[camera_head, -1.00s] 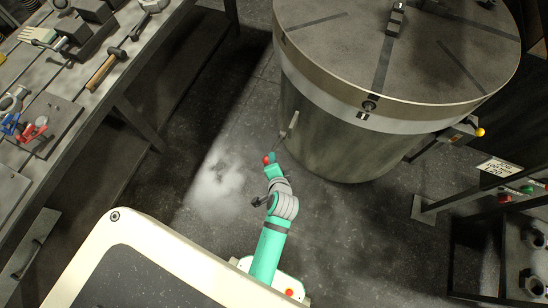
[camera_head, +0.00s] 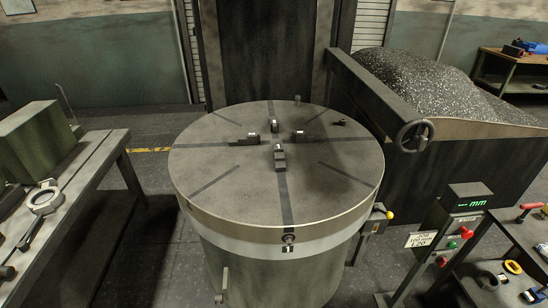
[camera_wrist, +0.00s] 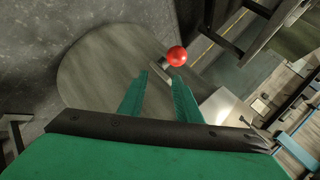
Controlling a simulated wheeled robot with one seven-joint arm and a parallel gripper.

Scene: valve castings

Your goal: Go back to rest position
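My gripper (camera_wrist: 157,73) shows only in the wrist view, as two teal fingers with a clear gap between them. Nothing is seen held in the gap. A red ball (camera_wrist: 177,56) shows just beyond the right fingertip; I cannot tell whether it touches the finger. A large round grey shape (camera_wrist: 90,70) lies behind the fingers. My arm and gripper are out of the head view.
A round machine table (camera_head: 230,185) with several small jaws stands mid-view. A workbench (camera_head: 95,170) is at left. A control post (camera_head: 440,235) and a bench with parts (camera_head: 500,285) are at right. A bin of chips (camera_head: 430,85) stands behind.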

